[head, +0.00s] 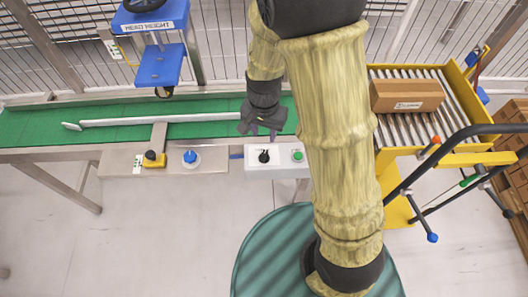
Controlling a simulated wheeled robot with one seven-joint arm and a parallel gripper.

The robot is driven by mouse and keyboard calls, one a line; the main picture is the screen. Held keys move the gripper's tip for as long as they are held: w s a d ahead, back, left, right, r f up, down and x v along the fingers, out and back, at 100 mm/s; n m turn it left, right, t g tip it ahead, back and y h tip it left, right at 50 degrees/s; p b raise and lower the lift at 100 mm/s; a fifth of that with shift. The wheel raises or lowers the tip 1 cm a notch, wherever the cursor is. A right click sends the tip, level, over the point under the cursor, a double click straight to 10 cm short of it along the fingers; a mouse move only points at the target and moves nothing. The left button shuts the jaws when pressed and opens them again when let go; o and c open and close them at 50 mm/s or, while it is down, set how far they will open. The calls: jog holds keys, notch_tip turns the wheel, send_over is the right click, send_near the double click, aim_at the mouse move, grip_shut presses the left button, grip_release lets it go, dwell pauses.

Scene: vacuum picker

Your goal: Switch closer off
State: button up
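A white control box (279,163) sits at the front edge of the green conveyor. It carries a black rotary switch (264,156) on its left and a green button (297,155) on its right. The small markings by the switch are too small to read, so I cannot tell which control is the closer's. My gripper (263,132) is above and behind the black switch, over the belt's near side. Its dark fingers point down toward the box and look spread, with nothing seen between them. It appears apart from the switch.
A blue knob (190,157) and a black button on a yellow box (154,159) lie to the left. A white guide bar (160,119) crosses the green belt (40,123). A brown carton (407,95) rests on the yellow roller table at right. Black handle bars stand nearby.

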aim_at(264, 154)
notch_tip(264, 154, down, 11)
jog(key=shift+r+b, duration=0.1)
jog(key=shift+b, duration=0.8)
jog(key=shift+c, duration=0.5)
grip_shut()
